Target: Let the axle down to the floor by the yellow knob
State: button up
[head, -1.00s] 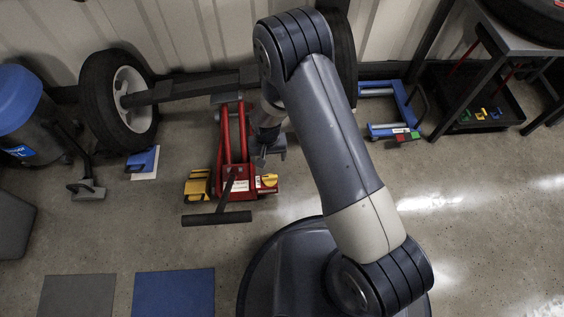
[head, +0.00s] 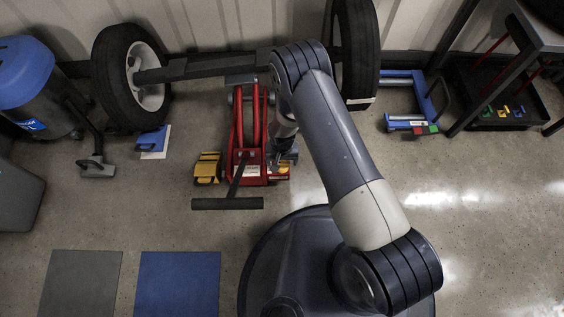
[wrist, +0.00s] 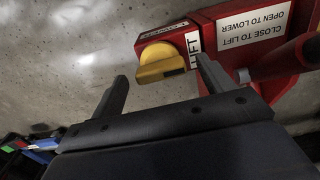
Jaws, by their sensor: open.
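The dark axle (head: 205,68) runs between two black-tyred wheels, the left one (head: 130,78) and the right one (head: 356,50). A red jack (head: 247,125) stands under it, its long arms reaching the axle. The yellow knob (wrist: 164,63) sits on the red body beside labels reading "LIFT", "CLOSE TO LIFT" and "OPEN TO LOWER". My gripper (wrist: 160,76) is open, with one finger to each side of the knob and the right tip close to the LIFT label; contact cannot be told. In the head view my gripper (head: 285,160) is at the jack's right side, partly hiding the knob.
A black T-handle (head: 227,203) sticks out in front of the jack, with a yellow-black block (head: 208,168) at its left. A blue chock (head: 152,140) is by the left wheel. A blue frame (head: 408,105) and a black tray (head: 497,105) are at right.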

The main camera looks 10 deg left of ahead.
jog(key=shift+f, duration=0.35)
jog(key=shift+c, duration=0.3)
jog(key=c, duration=0.9)
